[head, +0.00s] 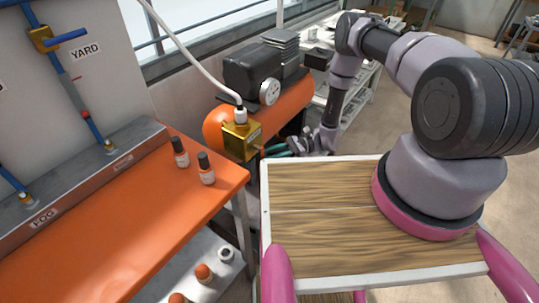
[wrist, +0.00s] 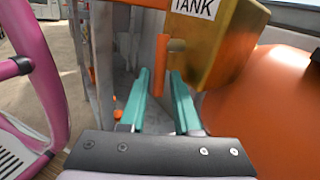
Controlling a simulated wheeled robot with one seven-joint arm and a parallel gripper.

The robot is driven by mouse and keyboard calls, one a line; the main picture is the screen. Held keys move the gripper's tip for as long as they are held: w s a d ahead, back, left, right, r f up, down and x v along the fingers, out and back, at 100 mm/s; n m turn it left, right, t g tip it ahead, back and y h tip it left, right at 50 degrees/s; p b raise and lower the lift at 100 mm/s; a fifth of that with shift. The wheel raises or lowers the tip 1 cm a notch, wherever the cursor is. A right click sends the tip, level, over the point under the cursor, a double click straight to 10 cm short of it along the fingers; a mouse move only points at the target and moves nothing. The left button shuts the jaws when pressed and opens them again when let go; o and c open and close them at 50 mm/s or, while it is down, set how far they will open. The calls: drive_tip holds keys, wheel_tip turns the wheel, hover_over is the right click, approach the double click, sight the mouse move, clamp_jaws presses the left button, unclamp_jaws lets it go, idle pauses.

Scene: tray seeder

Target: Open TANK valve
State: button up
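The TANK valve is a brass block (head: 240,140) on the end of the orange compressor tank in the head view. In the wrist view the brass block (wrist: 221,45) fills the upper right, under its white TANK label (wrist: 195,8). An orange lever (wrist: 160,65) hangs upright beside the block. My gripper (wrist: 159,77) has two teal fingers standing apart, and the lever shows in the gap between their tips. I cannot tell whether either finger touches it. In the head view my gripper (head: 272,149) is just right of the block; the lever is hard to make out there.
The orange tank (head: 294,101) carries a gauge (head: 270,92), and a white hose (head: 188,55) rises from the valve. An orange bench (head: 110,222) with two small bottles (head: 193,166) stands at left. A grey post (wrist: 103,60) is left of my fingers.

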clamp_jaws()
drive_tip(key=shift+s+a+f+m+y, duration=0.15)
drive_tip(key=shift+s+a+m+y, duration=0.1)
drive_tip(key=shift+m+y, duration=0.4)
unclamp_jaws()
drive_tip(key=shift+d, duration=0.1)
drive_tip(key=v, duration=1)
drive_tip(key=shift+d+f, duration=0.3)
